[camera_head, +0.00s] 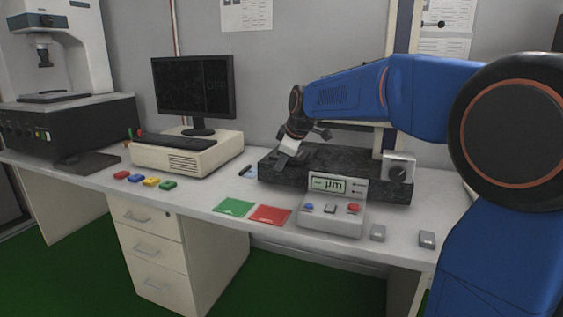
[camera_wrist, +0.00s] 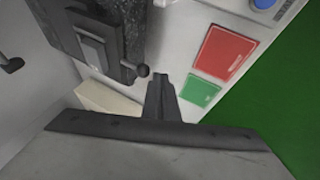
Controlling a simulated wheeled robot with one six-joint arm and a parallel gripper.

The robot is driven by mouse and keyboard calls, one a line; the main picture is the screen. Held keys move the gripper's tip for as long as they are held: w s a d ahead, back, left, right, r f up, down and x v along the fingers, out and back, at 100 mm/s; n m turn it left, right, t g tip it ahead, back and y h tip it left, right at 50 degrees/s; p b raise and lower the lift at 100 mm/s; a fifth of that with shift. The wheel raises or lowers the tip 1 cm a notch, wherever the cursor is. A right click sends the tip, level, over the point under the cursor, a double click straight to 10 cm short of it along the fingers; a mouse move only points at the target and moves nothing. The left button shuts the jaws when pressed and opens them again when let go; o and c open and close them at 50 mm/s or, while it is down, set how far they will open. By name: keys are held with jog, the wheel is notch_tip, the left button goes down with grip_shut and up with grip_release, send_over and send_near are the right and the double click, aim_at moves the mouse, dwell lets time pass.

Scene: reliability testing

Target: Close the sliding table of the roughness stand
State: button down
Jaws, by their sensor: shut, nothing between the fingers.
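The roughness stand has a dark speckled stone base (camera_head: 335,182) on the desk, with an upright column behind it. In the wrist view, a dark block with a grey plate (camera_wrist: 92,50) sits at the stand's end, and a small round knob (camera_wrist: 142,71) sticks out from it. This looks like the sliding table; how far it stands out I cannot tell. My gripper (camera_head: 281,162) is at the left end of the stand, pointing down. In the wrist view its fingertips (camera_wrist: 161,80) are together and empty, close to the knob; contact is unclear.
A µm display box (camera_head: 332,218) stands in front of the stand. A green card (camera_head: 234,207) and a red card (camera_head: 270,215) lie on the desk. A computer with monitor (camera_head: 194,86) stands left of my gripper. A dial box (camera_head: 398,172) is at the stand's right.

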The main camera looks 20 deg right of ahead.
jog(key=shift+w+d+f, duration=0.1)
jog(key=shift+w+d, duration=0.1)
jog(key=shift+w, duration=0.35)
jog(key=w+d, duration=0.1)
jog(key=w, duration=0.1)
jog(key=w+d, duration=0.4)
jog(key=w, duration=0.1)
jog(key=shift+w+d, duration=0.3)
jog(key=shift+w, duration=0.05)
